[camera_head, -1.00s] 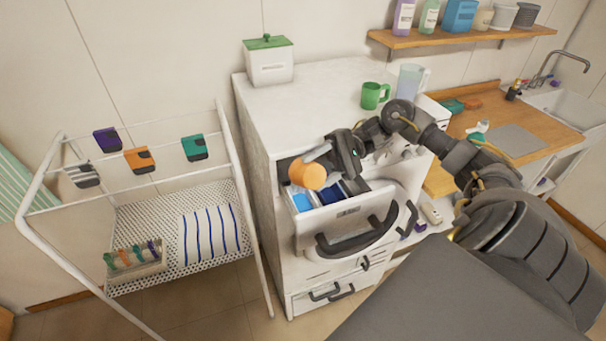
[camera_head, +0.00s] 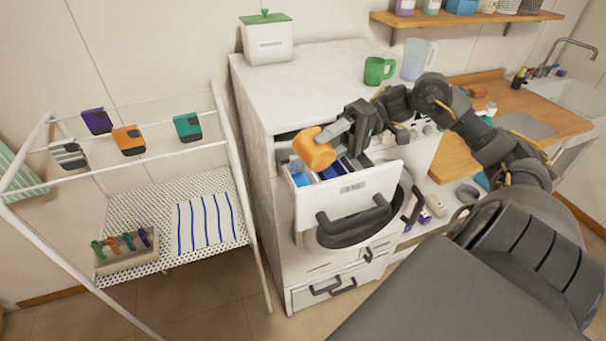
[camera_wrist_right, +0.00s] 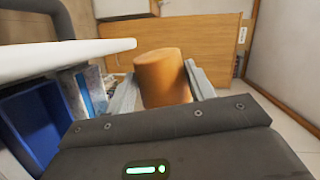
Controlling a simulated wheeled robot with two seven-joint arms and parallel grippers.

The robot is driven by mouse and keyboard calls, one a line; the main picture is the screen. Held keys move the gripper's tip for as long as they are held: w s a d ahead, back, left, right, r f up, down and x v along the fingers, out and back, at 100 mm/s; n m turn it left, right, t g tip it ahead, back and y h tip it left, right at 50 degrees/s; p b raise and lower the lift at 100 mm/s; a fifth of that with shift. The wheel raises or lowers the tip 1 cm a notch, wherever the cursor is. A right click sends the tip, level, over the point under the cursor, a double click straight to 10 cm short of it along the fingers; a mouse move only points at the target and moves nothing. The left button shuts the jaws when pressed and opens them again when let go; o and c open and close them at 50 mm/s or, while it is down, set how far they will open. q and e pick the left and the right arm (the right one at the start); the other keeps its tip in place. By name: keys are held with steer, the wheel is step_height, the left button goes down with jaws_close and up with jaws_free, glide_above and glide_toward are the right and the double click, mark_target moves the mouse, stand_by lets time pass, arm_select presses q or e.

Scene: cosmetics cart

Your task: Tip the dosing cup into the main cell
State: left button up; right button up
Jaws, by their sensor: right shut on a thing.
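The orange dosing cup (camera_head: 314,149) is held between the fingers of my right gripper (camera_head: 332,137), tilted over on its side above the open drawer. It also shows between the fingers in the right wrist view (camera_wrist_right: 165,78). Its mouth and contents cannot be made out. The white drawer (camera_head: 375,190) is pulled out of the white cabinet-like machine. Inside are blue compartments: a light blue one (camera_head: 301,179) at the left and a darker blue one (camera_head: 330,172) beside it. The dark blue compartment (camera_wrist_right: 35,125) also shows at the left of the wrist view. My left gripper is out of view.
A green mug (camera_head: 375,71) and a clear jug (camera_head: 418,60) stand on the machine top, with a green-lidded box (camera_head: 266,40) at its far left. A white rack (camera_head: 120,220) with colored clips stands to the left. A wooden counter (camera_head: 535,115) lies right.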

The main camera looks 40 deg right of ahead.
steer(key=s+n+b, duration=0.1)
steer(key=b, duration=0.2)
steer(key=shift+s+a+f+b, duration=0.1)
steer(key=shift+a+b, duration=0.05)
steer(key=shift+b, duration=0.2)
steer(key=shift+s+r+n, duration=0.25)
steer(key=shift+r+n, duration=0.25)
steer(key=shift+r, duration=0.1)
steer(key=shift+s+n+t+h, duration=0.1)
steer(key=shift+n+t+h, duration=0.2)
steer(key=shift+n+t, duration=0.3)
steer(key=f+n+b, duration=0.1)
steer(key=n+b, duration=0.1)
steer(key=b, duration=0.1)
steer(key=shift+s+a+f+n+t, duration=0.1)
steer(key=shift+a+f+n+t, duration=0.05)
steer(key=shift+f+n+t, duration=0.2)
steer(key=s+n+b, duration=0.1)
steer(key=n, duration=0.1)
steer(key=s+r+n+t+b, duration=0.1)
steer(key=shift+s+a+n+b, duration=0.2)
steer(key=shift+s+n+b, duration=0.05)
steer(key=shift+n+b, duration=0.1)
steer(key=s+n+b, duration=0.2)
steer(key=b, duration=0.1)
steer(key=s+f+n+t+b, duration=0.1)
steer(key=b, duration=0.1)
steer(key=shift+a+n, duration=0.35)
steer(key=shift+n, duration=0.05)
steer(key=shift+r, duration=0.1)
